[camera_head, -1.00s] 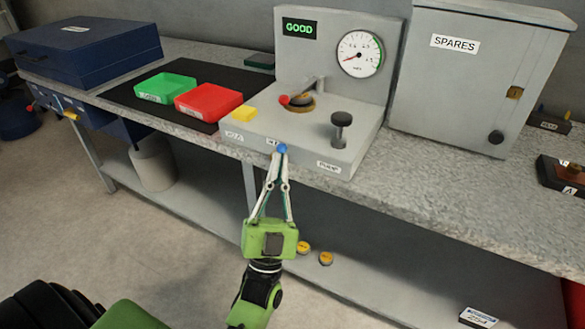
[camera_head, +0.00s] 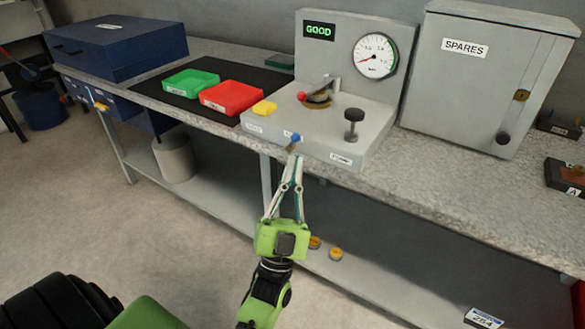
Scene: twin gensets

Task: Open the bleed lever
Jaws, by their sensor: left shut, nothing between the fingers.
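The bleed lever is a small lever with a blue knob (camera_head: 295,137) on the front face of the grey test stand (camera_head: 375,147). A short brownish stem slants down and left from the knob. My left gripper (camera_head: 295,157) points up at the stand's front from below. Its fingers are together with nothing between them, and the tips are just below the lever. I cannot tell whether they touch the stem. My right gripper is not in view.
The stand carries a gauge (camera_head: 375,56), a green GOOD display (camera_head: 319,31), a red-knobbed lever (camera_head: 302,96) and a black pump knob (camera_head: 353,116). The SPARES cabinet (camera_head: 470,85) is right.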

